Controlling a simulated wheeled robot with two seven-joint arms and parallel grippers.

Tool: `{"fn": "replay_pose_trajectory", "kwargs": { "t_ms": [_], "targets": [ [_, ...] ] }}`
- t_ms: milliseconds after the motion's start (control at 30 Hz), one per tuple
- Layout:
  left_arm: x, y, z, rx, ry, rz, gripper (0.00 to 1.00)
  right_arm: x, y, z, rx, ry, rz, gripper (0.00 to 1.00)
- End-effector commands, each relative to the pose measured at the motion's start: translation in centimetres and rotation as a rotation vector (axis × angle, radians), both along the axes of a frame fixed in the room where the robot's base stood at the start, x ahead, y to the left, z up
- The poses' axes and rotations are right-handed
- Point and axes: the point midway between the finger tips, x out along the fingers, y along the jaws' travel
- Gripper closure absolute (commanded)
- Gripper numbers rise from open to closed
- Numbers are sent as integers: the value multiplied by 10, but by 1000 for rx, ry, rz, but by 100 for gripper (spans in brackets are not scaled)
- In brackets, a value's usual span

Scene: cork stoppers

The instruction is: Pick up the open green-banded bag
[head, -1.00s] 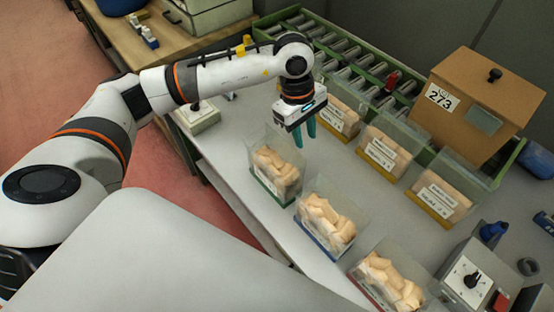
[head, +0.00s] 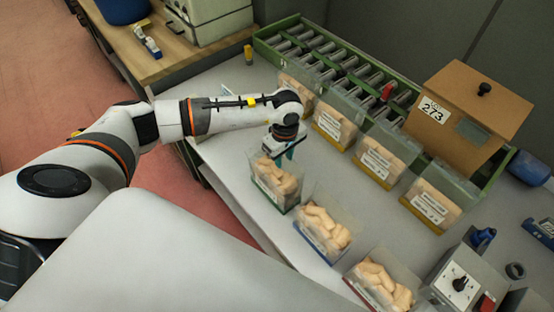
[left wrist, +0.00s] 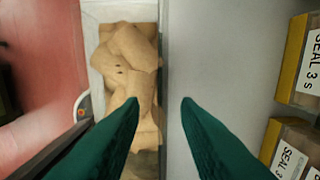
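The open green-banded bag (head: 277,187) is a clear upright bag of tan corks with a green band along its base. It stands on the grey table, at the left end of the front row. My left gripper (head: 287,150) is right above it, pointing down and partly hiding its rear top edge. In the left wrist view, the gripper's two green fingers (left wrist: 161,103) are apart. The bag's wall (left wrist: 164,60) runs between them, with corks on the left and bare table on the right. Whether the fingertips touch the wall cannot be told. My right gripper is out of view.
A blue-banded bag (head: 322,229) and another open bag (head: 378,285) stand in the same row. Several labelled yellow-banded bags (head: 378,162) stand behind. Farther back are a green roller rack (head: 346,70) and a brown box (head: 465,105). A switch box (head: 457,283) is at lower right.

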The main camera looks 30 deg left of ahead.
Motion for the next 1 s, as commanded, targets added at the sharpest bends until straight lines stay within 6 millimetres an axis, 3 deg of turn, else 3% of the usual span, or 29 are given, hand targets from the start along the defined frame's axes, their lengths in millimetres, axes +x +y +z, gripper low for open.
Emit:
{"fn": "replay_pose_trajectory", "kwargs": {
  "t_ms": [133,367,567,1000],
  "targets": [
    [0,-1,-13,-2,0,1,71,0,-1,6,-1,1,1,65],
    [0,-1,-16,-2,-2,0,71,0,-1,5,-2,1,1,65],
    [0,-1,-16,-2,-2,0,100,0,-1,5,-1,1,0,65],
    [1,-1,-15,-2,-2,0,100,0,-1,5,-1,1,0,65]
  ]
}}
